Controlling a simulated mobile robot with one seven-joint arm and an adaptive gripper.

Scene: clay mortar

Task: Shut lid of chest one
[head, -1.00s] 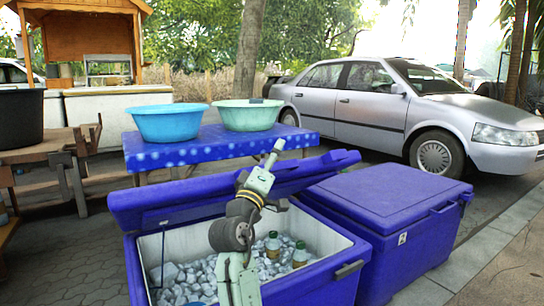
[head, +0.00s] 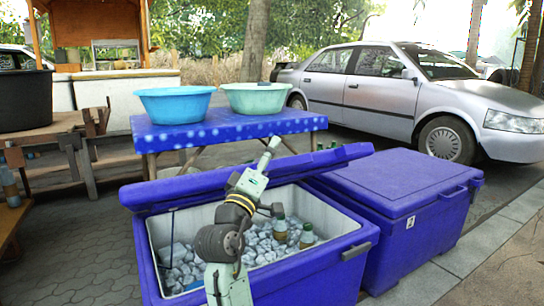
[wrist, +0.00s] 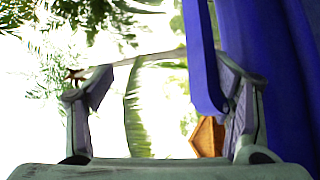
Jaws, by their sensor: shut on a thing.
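The blue chest (head: 315,270) in front of me is open, with ice inside. Its blue lid (head: 180,190) is hinged at the far side and stands raised and tilted. My arm reaches across the chest, and my gripper (head: 270,148) is at the lid's upper edge, too small to read in the head view. In the wrist view my gripper's fingers (wrist: 163,95) stand apart, with the lid's blue rim (wrist: 203,60) between them, close against the right finger. The hold itself is hard to see there.
Two bottles (head: 280,231) stand in the ice. A second blue chest (head: 400,185) with a shut lid is close on the right. Behind is a blue table (head: 230,128) with two basins (head: 175,105). A silver car (head: 400,95) is parked behind. Paving at left is clear.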

